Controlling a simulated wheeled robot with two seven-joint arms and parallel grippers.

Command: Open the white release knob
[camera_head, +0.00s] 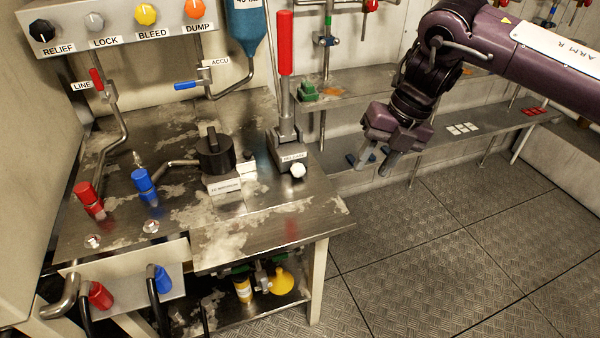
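The white release knob (297,171) is a small round knob low on the front of the hand pump, beside a label reading RELEASE (292,157). The pump's lever with a red grip (285,45) stands upright above it. My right gripper (375,168) hangs to the right of the knob, past the bench's right edge, pointing down and apart from it. Its two fingers show a gap between them and nothing is held. My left gripper is not in view.
The metal bench (265,243) carries a black knob unit (215,155), a red fitting (88,197) and a blue fitting (144,182). A shelf (440,140) runs behind my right gripper. The floor (450,260) right of the bench is clear.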

